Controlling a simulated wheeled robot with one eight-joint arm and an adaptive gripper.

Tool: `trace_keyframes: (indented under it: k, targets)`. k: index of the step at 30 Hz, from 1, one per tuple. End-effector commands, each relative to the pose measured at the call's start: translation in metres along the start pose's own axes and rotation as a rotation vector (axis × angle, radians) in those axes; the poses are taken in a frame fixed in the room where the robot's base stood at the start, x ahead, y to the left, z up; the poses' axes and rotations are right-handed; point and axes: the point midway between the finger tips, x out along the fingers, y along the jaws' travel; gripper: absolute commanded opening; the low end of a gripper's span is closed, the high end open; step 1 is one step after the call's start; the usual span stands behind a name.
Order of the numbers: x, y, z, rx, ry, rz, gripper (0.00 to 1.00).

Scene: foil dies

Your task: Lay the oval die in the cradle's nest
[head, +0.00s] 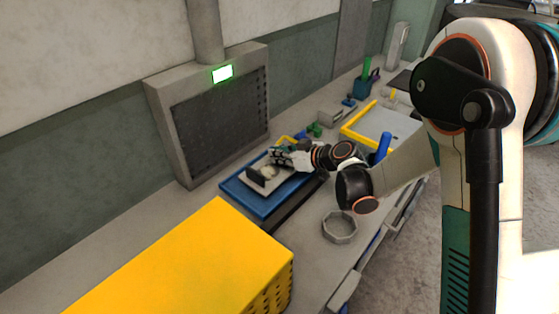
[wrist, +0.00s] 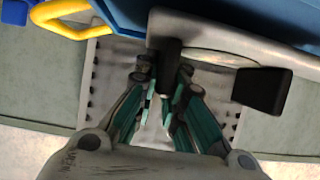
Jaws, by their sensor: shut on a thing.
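My gripper (head: 278,160) is low over the blue tray (head: 232,184) in the head view, pointing left. In the wrist view its fingertips (wrist: 165,84) are closed around a dark upright grip. This grip seems to belong to the pale, round-edged piece (wrist: 215,32), which I take for the oval die; its outline is partly cut off. A second black block (wrist: 262,91) stands at the right of that piece. In the head view a pale plate with a dark block (head: 259,178) lies at the tray, partly hidden by my gripper. I cannot make out the cradle's nest.
A large yellow box (head: 195,262) fills the near bench. A grey panel unit (head: 215,112) with a lit green display stands behind the tray. A grey ring-shaped dish (head: 340,226) lies in front. A yellow-edged tray (head: 372,126) and small tools lie farther right.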

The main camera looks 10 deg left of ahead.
Motion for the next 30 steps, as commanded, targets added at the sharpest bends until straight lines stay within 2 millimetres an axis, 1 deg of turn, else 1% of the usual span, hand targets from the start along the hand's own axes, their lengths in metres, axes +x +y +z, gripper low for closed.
trace_keyframes:
  k: [1,3,10,14,15,16,17,27,30]
  targets:
    - [0.0044,0.0003,0.0084,0.001,0.001,0.000,0.00]
    - [0.0062,0.0002,0.0127,0.001,0.001,0.000,0.00]
    - [0.0057,0.0000,0.0119,0.001,0.001,0.000,0.00]
    - [0.0074,0.0001,0.0154,0.001,0.001,0.000,0.00]
    - [0.0070,0.0001,0.0146,0.000,0.000,0.000,0.19]
    - [0.0069,0.0001,0.0144,0.000,0.000,0.000,0.26]
    - [0.0069,0.0001,0.0143,0.000,0.000,0.000,0.30]
    - [0.0065,0.0001,0.0135,0.000,0.000,0.000,0.30]
    - [0.0031,0.0004,0.0106,0.000,0.000,0.001,0.30]
